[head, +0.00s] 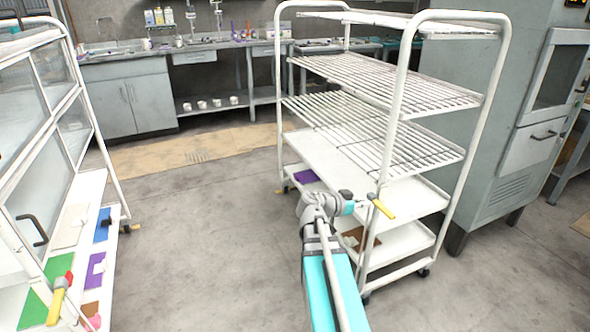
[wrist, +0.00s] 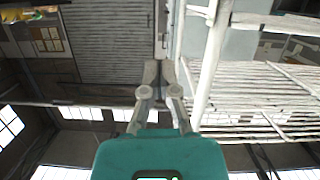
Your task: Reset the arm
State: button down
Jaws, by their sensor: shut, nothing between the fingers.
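My arm reaches up from the bottom of the head view, and my gripper (head: 364,204) is in front of the near post of the white wire-shelf rack (head: 400,75). In the wrist view my gripper (wrist: 160,72) has its two grey fingers together with nothing between them. The rack's pale bars (wrist: 245,115) show on the right of that view, apart from the fingertips. No buffing brush can be made out for certain.
A yellow-handled part (head: 383,208) shows by the rack's near post, close to my gripper. A white glass-sided cabinet (head: 40,160) stands left, with coloured pads on its lower shelf. Open grey floor (head: 200,230) lies between. A large grey machine (head: 480,120) stands right.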

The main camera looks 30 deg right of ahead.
jog(key=w+a+f+n+t+y, duration=0.1)
jog(key=w+a+f+n+y, duration=0.3)
jog(key=a, duration=0.7)
jog(key=w+a+f+n+t+y, duration=0.15)
jog(key=a+f+n+y, duration=0.25)
jog(key=a+f+n, duration=0.45)
jog(key=s+a+f+n+y, duration=0.2)
jog(key=a+n+y, duration=0.5)
jog(key=a, duration=1.6)
notch_tip(320, 180, up, 28)
jog(key=p, duration=2.7)
jog(key=shift+w+f, duration=0.2)
jog(key=shift+w, duration=0.1)
